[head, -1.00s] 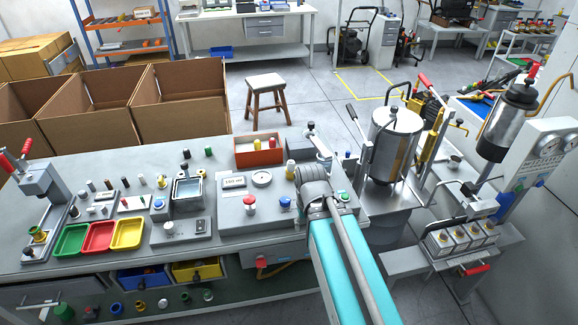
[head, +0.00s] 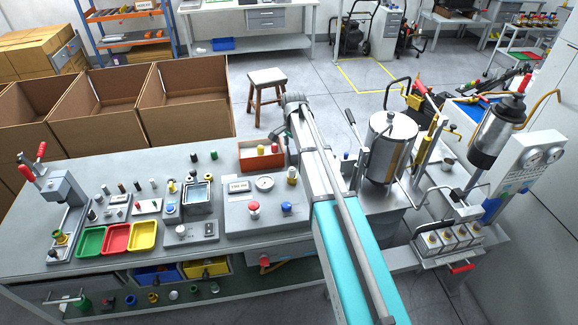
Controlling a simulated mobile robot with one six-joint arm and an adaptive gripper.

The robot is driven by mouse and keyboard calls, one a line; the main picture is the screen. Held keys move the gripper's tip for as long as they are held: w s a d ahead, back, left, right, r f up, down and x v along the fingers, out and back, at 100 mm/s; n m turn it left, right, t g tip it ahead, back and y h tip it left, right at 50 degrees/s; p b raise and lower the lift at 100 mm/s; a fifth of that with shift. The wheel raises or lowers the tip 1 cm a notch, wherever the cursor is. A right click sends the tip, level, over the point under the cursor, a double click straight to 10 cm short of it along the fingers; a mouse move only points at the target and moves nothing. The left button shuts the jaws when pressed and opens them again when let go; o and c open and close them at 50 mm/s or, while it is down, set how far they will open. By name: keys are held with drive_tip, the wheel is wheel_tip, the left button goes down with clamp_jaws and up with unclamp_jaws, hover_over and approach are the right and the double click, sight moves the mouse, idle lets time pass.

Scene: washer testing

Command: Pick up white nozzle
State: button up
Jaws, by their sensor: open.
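Several small nozzle-like pieces stand on the left half of the grey workbench (head: 60,180). A pale one (head: 137,186) stands in the back row beside dark ones (head: 122,188); it may be the white nozzle, but it is too small to be sure. A cream upright piece (head: 292,175) stands at the right of the grey control box. My gripper (head: 286,137) is open, small and partly hidden by my arm, above the bench's back edge near the red bin (head: 250,164). I see nothing held in it.
Green (head: 91,241), red (head: 116,238) and yellow (head: 142,235) trays line the front left. A grey press (head: 66,192) stands at the far left. Open cardboard boxes (head: 185,98) stand behind the bench. A steel tank (head: 392,145) stands right of my arm.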

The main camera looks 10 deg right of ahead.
sight(292, 168)
drive_tip(key=shift+w+r+m, duration=0.35)
drive_tip(key=shift+w+m, duration=0.05)
drive_tip(key=shift+w, duration=0.4)
drive_tip(key=shift+f, duration=0.15)
wheel_tip(292, 168, down, 8)
drive_tip(key=b, duration=0.8)
drive_tip(key=shift+f, duration=0.2)
drive_tip(key=shift+s+b, duration=0.1)
drive_tip(key=shift+b, duration=0.2)
drive_tip(key=f+b, duration=0.3)
drive_tip(key=shift+s+a+f, duration=0.1)
drive_tip(key=shift+s+f, duration=0.15)
drive_tip(key=shift+s, duration=0.05)
drive_tip(key=shift+f+b, duration=0.85)
drive_tip(key=shift+b, duration=0.2)
drive_tip(key=shift+c, duration=0.2)
clamp_jaws()
